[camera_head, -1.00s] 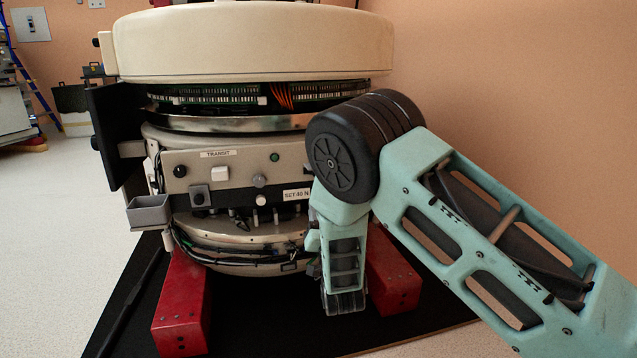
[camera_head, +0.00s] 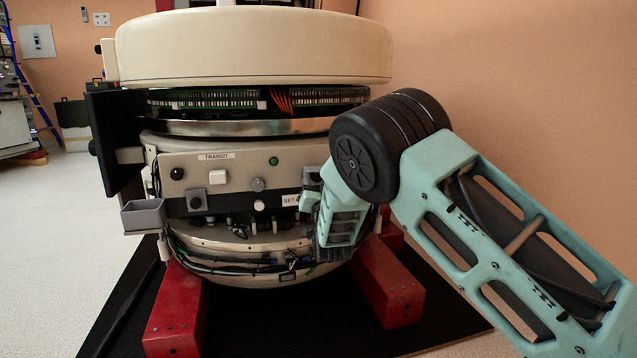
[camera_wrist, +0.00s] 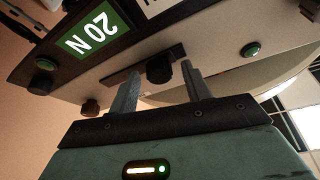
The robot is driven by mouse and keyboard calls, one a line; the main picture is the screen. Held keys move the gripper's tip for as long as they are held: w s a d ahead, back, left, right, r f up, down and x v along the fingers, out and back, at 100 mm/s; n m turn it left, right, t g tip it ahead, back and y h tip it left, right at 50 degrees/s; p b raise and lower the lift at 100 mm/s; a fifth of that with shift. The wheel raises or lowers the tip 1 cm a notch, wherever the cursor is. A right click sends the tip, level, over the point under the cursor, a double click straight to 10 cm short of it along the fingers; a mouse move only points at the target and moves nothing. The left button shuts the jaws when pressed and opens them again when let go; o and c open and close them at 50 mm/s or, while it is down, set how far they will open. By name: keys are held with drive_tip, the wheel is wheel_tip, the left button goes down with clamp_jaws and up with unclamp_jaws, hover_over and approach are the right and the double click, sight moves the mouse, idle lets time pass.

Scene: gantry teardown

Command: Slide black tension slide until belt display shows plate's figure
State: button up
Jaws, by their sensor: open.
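The black tension slide (camera_wrist: 158,69) is a short dark knob in a dark slot on the panel in the wrist view. It sits between the two open fingers of my gripper (camera_wrist: 160,88), with a gap showing on each side. The belt display (camera_wrist: 92,34) is green, appears turned over in this view, and reads 20 N. In the head view the plate (camera_head: 291,200) shows only "SET 4", its right end hidden by my gripper. The slide and display are hidden there behind my arm.
The cream gantry (camera_head: 250,45) stands on red feet (camera_head: 176,318) on a black mat. A grey bin (camera_head: 143,214) is at its left. Free floor lies further left.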

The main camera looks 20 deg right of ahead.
clamp_jaws()
drive_tip(key=shift+d, duration=1)
unclamp_jaws()
drive_tip(key=shift+s+p, duration=0.1)
drive_tip(key=shift+p, duration=0.2)
drive_tip(key=p+v, duration=0.6)
drive_tip(key=v, duration=1.1)
drive_tip(key=shift+s+f, duration=0.1)
